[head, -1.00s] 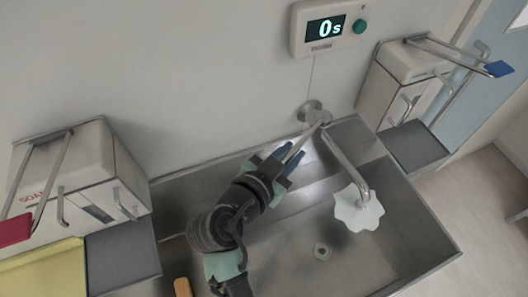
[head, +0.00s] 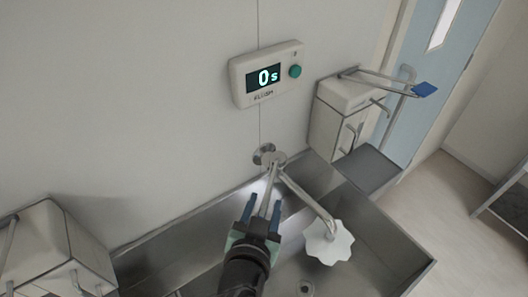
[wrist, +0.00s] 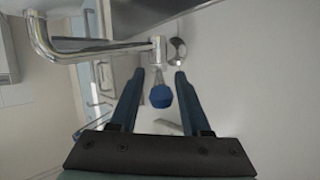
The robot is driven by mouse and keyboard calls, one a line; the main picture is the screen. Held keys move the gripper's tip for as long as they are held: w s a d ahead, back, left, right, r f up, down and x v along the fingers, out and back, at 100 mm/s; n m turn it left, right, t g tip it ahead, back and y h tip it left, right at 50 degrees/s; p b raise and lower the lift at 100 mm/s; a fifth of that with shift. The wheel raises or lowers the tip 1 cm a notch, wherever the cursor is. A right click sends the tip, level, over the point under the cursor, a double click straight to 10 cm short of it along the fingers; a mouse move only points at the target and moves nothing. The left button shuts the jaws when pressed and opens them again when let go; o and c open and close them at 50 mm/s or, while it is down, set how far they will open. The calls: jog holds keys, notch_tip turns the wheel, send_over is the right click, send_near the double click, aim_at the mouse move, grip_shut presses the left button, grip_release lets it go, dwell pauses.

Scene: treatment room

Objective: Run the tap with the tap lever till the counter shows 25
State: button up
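The counter (head: 265,75) on the wall reads 0 s. Below it the metal tap (head: 305,199) comes out of the wall over the sink, with a white scalloped piece (head: 328,242) at its spout end. The tap lever (head: 270,180) points toward my gripper (head: 263,204). In the wrist view the lever ends in a blue knob (wrist: 161,96), which lies between the two blue fingers of my gripper (wrist: 159,74). The fingers are apart, with a visible gap on each side of the knob. No water shows at the spout.
A green button (head: 295,71) is on the counter box. A dispenser with a blue-tipped lever (head: 425,89) hangs at the right, another dispenser (head: 52,250) at the lower left. The steel sink (head: 385,225) lies below; its drain (head: 306,287) is partly visible.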

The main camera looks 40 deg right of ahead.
jog(key=shift+a, duration=0.1)
jog(key=v, duration=1.3)
jog(key=shift+w+r+b, duration=0.1)
jog(key=shift+r+b, duration=0.05)
jog(key=shift+b, duration=0.15)
jog(key=w+a+r+n+t+y+b, duration=0.25)
jog(key=w+r+t, duration=0.35)
jog(key=r, duration=0.4)
jog(key=w+a+r+n+t+y+b, duration=0.1)
jog(key=w+a+r+n+t+y, duration=0.2)
jog(key=w+r, duration=0.55)
jog(key=s+a+r+n+t+y, duration=0.1)
jog(key=s+a+r+n+t, duration=0.1)
jog(key=r, duration=0.5)
jog(key=s+a+r+n+t+y+b, duration=0.1)
jog(key=s+a+r+n+t+y, duration=0.1)
jog(key=r+t, duration=0.2)
jog(key=s+a+r+n+t+y+b, duration=0.1)
jog(key=s+a+r+n+t, duration=0.1)
jog(key=r, duration=0.8)
jog(key=shift+s+t+y, duration=0.35)
jog(key=shift+t, duration=0.25)
dwell(1.8)
